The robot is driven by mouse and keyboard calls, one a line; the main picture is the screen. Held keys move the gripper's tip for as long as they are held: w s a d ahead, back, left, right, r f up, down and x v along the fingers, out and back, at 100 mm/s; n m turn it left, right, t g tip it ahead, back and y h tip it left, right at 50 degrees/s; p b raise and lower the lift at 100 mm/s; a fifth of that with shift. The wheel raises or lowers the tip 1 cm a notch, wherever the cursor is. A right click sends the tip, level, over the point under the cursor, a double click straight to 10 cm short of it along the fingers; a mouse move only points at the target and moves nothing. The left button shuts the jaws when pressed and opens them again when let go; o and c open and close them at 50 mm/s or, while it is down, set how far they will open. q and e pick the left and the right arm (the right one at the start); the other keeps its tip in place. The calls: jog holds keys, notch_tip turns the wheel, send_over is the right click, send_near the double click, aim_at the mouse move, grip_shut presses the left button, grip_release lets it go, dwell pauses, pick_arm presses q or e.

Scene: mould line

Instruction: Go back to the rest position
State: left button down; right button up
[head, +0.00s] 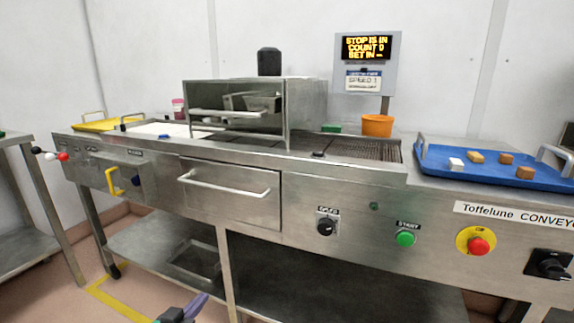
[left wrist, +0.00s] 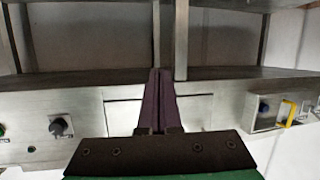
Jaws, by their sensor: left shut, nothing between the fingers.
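My left gripper (head: 190,308) shows at the bottom edge of the head view, low in front of the steel conveyor machine (head: 330,212). Only its purple fingers and a bit of its body are in that view. In the left wrist view the two dark purple fingers (left wrist: 159,98) lie together, shut with nothing between them. They are apart from the machine's front, which appears upside down behind them. My right gripper is in neither view.
A blue tray (head: 450,178) with several small blocks stands on the machine's right end. An orange tub (head: 377,125) and a steel hood (head: 305,105) are on top. The front panel has a green button (head: 405,239) and a red stop button (head: 479,246). A side table (head: 22,205) stands left.

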pick_arm(q)
jog(key=s+d+f+g+y, duration=0.1)
jog(key=s+f+g, duration=0.5)
jog(key=s+f, duration=0.5)
jog(key=s+f+g+y, duration=0.1)
jog(key=s+f+g, duration=0.65)
jog(key=s, duration=0.65)
jog(key=s+a+f+p, duration=0.1)
jog(key=s+a+p, duration=0.1)
jog(key=s+p, duration=0.6)
jog(key=s+a+f+m+p, duration=0.1)
jog(key=s+p, duration=0.8)
jog(key=p, duration=0.9)
jog(key=a+f, duration=0.1)
jog(key=a, duration=0.1)
jog(key=shift+s+a+y+p, duration=0.2)
jog(key=shift+a+y+p, duration=0.15)
jog(key=shift+y+p, duration=0.05)
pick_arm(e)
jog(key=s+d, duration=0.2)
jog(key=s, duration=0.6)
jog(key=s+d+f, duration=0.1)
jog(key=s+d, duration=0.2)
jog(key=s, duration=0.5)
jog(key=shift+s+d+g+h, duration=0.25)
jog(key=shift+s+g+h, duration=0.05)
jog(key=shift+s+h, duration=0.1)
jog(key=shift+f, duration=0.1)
pick_arm(q)
jog(key=shift+w+d, duration=0.1)
